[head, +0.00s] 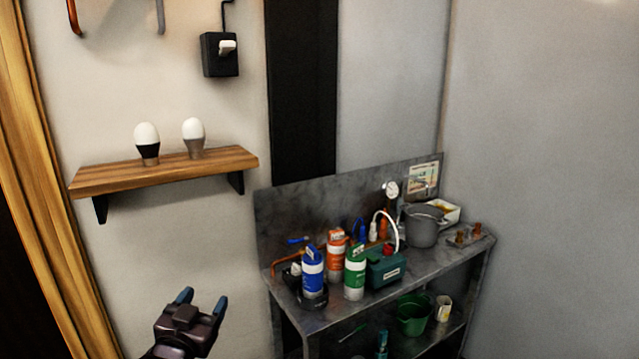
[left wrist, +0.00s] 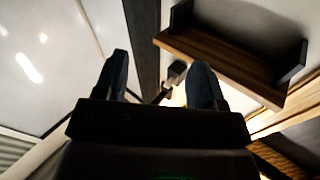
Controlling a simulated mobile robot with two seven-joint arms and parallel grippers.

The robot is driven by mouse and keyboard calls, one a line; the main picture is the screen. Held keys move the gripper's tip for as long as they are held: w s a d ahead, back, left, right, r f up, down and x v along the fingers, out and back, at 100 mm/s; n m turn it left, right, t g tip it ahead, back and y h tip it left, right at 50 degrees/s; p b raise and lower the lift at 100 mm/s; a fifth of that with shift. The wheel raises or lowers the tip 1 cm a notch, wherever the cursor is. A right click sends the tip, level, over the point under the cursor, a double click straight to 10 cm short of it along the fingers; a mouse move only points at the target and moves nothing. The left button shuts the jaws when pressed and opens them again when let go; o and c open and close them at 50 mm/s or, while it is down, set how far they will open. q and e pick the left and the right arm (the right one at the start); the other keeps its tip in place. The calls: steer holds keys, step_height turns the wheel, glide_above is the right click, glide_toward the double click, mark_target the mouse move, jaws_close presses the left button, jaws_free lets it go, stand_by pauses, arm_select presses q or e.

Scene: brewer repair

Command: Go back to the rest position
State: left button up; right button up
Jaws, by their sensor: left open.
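My left gripper (head: 204,302) comes in at the bottom of the head view, below the wooden shelf and left of the metal workbench. Its two blue-tipped fingers are apart with nothing between them. In the left wrist view the same gripper (left wrist: 160,82) shows two dark fingers spread wide and empty. My right gripper is not in either view.
A wooden shelf (head: 165,170) on the wall holds two bulbs (head: 147,143). A black switch box (head: 220,54) hangs above. The metal workbench (head: 425,268) at right carries bottles, a green box (head: 386,268) and a grey pot (head: 423,226). Wall space below the shelf is clear.

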arm_select(q)
steer(key=s+a+f+n+g+y, duration=0.1)
steer(key=s+a+f+g, duration=0.1)
steer(key=s+f, duration=1.1)
steer(key=s+a+f+n+g+y, duration=0.1)
steer(key=s+a+f+g, duration=0.2)
steer(key=s+f, duration=1)
steer(key=shift+s+a+n+g+y, duration=0.3)
steer(key=shift+s+g+y, duration=0.1)
steer(key=shift+g, duration=0.6)
